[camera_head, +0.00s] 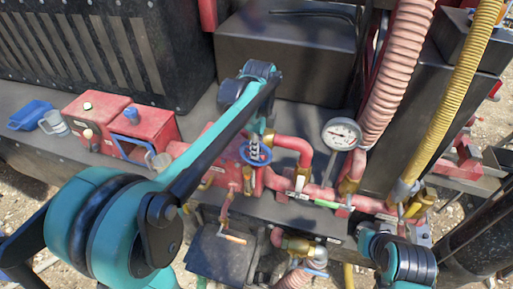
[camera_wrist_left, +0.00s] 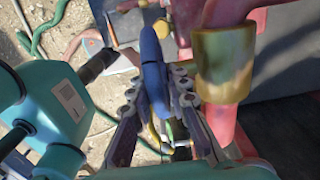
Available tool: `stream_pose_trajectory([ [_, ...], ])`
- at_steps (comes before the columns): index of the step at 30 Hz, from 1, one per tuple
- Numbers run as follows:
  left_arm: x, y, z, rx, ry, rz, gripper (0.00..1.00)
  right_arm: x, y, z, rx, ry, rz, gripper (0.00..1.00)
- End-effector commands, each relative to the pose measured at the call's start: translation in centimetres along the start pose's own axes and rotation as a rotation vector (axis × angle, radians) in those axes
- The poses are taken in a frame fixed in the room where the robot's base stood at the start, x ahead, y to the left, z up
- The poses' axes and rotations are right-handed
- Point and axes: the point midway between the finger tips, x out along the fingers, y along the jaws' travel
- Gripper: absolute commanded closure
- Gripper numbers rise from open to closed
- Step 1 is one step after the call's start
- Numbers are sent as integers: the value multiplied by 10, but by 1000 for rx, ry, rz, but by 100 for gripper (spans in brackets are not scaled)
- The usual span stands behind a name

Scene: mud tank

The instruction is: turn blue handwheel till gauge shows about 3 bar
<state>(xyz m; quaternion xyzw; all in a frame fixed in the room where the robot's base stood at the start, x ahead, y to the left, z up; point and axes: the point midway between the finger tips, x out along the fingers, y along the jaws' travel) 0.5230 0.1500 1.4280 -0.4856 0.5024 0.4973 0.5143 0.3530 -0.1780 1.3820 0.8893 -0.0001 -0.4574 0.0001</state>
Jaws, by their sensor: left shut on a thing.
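The blue handwheel (camera_head: 264,158) sits on the red pipework in the middle of the head view. My left gripper (camera_head: 255,146) reaches down onto it from above. In the left wrist view the handwheel (camera_wrist_left: 153,70) shows nearly edge-on as a blue bar. My left gripper (camera_wrist_left: 158,98) has a finger on each side of it and is shut on it. The round gauge (camera_head: 341,134) with a white face stands upright to the right of the handwheel. Its needle is too small to read. My right gripper does not show.
Red pipes (camera_head: 292,145) with brass fittings surround the handwheel. A ribbed pink hose (camera_head: 398,65) and a yellow hose (camera_head: 460,88) rise at the right. Red boxes (camera_head: 145,128) and a blue tray (camera_head: 30,115) stand on the left ledge. A brass collar (camera_wrist_left: 224,64) is close beside the left fingers.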

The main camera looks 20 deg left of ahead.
Motion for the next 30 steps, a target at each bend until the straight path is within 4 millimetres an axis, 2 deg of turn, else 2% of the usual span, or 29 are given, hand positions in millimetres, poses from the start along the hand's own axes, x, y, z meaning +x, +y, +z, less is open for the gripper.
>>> stream_pose_trajectory([
  [6,2,0,-4,3,-138,0,100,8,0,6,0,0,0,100],
  [15,0,0,-3,0,-151,0,100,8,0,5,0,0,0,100],
  [16,0,0,-3,0,-151,0,75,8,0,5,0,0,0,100],
  [18,0,0,-3,0,-151,0,62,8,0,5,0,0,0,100],
  [26,0,0,-3,0,-151,0,62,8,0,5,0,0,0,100],
  [30,-8,0,-4,1,-151,0,62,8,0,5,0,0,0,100],
])
